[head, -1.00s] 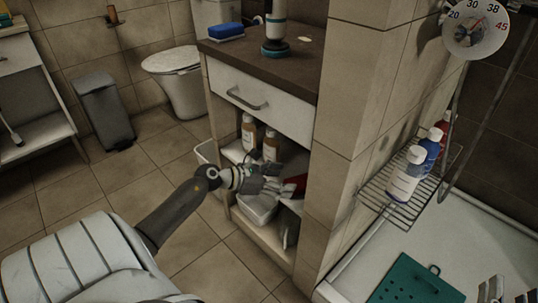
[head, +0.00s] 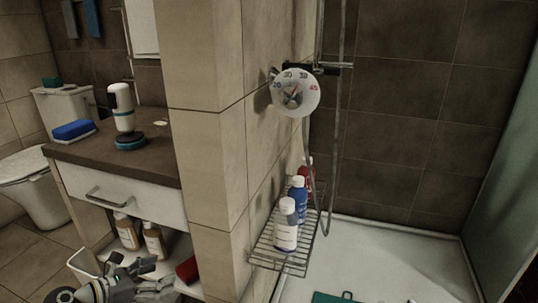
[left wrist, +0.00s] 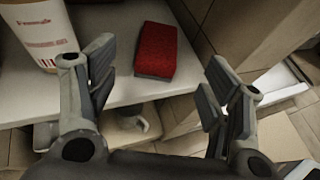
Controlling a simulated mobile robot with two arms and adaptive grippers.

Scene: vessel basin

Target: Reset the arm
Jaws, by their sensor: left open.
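My left gripper (head: 135,282) shows at the bottom left of the head view, in front of the open shelf under the vanity drawer. In the left wrist view its two fingers (left wrist: 160,80) are wide apart with nothing between the pads. A red sponge with a grey underside (left wrist: 157,52) lies on the white shelf (left wrist: 120,85) beyond the fingertips, apart from them. The sponge also shows in the head view (head: 187,270), right of the gripper. My right gripper is in neither view.
Two brown bottles (head: 153,240) stand on the shelf close to the gripper; a labelled bottle (left wrist: 40,35) is near the left finger. The tiled wall (head: 208,180) bounds the shelf on the right. A wire rack (head: 283,255) with bottles is beyond it.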

